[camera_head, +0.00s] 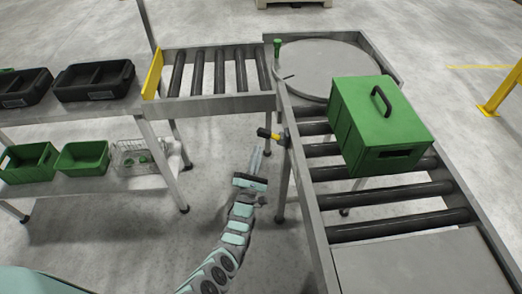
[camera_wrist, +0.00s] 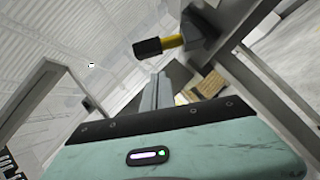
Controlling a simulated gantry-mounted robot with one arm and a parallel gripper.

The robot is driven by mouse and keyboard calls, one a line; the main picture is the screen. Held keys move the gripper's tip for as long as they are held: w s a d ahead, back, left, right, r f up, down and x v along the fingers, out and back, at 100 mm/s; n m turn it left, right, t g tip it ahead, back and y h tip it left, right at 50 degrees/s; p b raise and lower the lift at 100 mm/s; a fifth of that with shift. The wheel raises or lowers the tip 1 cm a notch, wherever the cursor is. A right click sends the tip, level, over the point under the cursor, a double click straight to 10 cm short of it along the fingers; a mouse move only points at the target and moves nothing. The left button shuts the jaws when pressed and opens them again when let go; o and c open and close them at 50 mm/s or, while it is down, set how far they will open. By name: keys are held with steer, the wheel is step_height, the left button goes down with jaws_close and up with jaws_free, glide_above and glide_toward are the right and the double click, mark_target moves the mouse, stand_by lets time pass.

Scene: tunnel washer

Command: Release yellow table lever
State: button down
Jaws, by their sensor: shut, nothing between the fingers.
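The yellow lever (camera_head: 273,135) with a black grip sticks out from the left side of the roller conveyor frame, near the round turntable (camera_head: 325,66). In the wrist view the lever (camera_wrist: 172,42) shows its black grip and yellow shaft, joined to a grey bracket, above my fingertips. My gripper (camera_head: 257,153) is shut and empty, just below and left of the lever in the head view. In the wrist view my gripper fingers (camera_wrist: 156,88) point up toward the lever. They look apart from it, though the exact gap is hard to judge.
A green box (camera_head: 375,130) with a black handle sits on the rollers right of the lever. A second green-topped lever (camera_head: 277,46) stands at the turntable corner. A shelf (camera_head: 110,187) with black and green bins is at the left. The floor around my arm is clear.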

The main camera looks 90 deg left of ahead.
steer(key=p+v, duration=0.3)
steer(key=v, duration=0.7)
